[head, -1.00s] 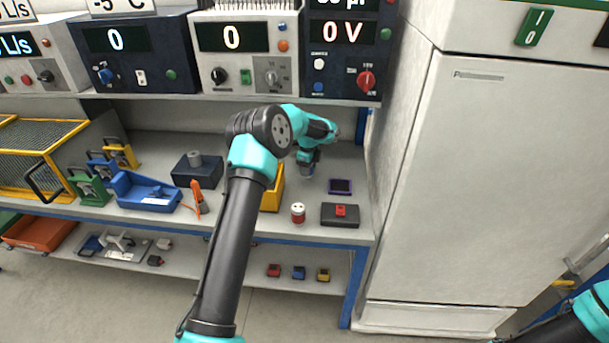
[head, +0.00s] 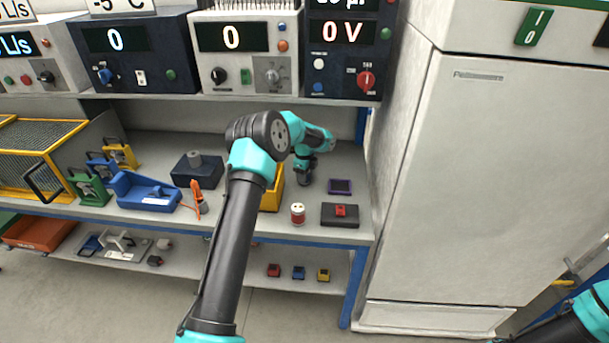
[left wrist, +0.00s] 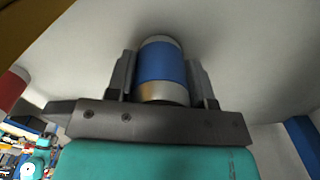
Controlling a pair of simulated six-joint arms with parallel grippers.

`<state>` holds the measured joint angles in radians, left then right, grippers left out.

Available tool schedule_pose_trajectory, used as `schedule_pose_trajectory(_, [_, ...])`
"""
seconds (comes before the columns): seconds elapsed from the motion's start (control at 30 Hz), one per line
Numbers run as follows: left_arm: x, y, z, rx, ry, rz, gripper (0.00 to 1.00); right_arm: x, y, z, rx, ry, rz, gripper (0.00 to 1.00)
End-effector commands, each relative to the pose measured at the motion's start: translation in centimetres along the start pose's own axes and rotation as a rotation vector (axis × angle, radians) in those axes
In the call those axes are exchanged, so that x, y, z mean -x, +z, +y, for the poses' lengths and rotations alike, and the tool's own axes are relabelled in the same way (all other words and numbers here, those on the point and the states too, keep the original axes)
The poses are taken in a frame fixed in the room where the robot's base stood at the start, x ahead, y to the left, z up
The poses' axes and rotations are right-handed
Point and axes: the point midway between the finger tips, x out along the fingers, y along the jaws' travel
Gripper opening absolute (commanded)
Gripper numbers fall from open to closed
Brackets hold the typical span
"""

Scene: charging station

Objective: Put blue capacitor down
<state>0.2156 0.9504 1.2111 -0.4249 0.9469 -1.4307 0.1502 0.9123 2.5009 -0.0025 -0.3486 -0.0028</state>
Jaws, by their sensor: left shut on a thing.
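The blue capacitor (left wrist: 161,65), a short blue cylinder with pale metal ends, sits between the fingers of my left gripper (left wrist: 160,85) in the left wrist view. The fingers are shut on its sides. Its far end is against or very close to the grey bench surface (left wrist: 235,45); I cannot tell if it touches. In the head view my left gripper (head: 305,182) points down over the bench, right of the yellow bin (head: 273,192), and mostly hides the capacitor. My right gripper is out of frame; only part of that arm shows at lower right.
A red and white capacitor (head: 298,213) stands in front of the gripper. A small dark purple-edged pad (head: 340,187) and a black box with a red part (head: 340,215) lie to the right. A white cabinet (head: 480,180) bounds the bench's right side.

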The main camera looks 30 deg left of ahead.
Motion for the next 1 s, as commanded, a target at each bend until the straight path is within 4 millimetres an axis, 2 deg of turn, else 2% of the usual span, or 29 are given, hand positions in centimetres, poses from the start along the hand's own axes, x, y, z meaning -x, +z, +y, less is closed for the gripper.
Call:
schedule_pose_trajectory(0.2, [-0.3,0.0,0.0,0.000,0.000,0.000,0.23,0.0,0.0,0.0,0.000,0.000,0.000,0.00])
schedule_pose_trajectory(0.23, [-0.3,0.0,0.0,0.000,0.000,0.000,0.50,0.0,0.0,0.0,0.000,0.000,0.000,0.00])
schedule_pose_trajectory(0.47, [-0.3,0.0,0.0,0.000,0.000,0.000,0.72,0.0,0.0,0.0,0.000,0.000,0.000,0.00])
schedule_pose_trajectory(0.77, [-0.1,0.0,0.0,0.000,0.000,0.000,0.74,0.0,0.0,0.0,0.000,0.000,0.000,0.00])
schedule_pose_trajectory(0.87, [0.4,0.0,0.0,0.000,0.000,0.000,0.74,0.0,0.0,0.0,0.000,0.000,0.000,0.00])
schedule_pose_trajectory(1.0, [2.0,0.0,-0.1,0.001,-0.003,0.000,0.74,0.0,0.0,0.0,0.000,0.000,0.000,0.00])
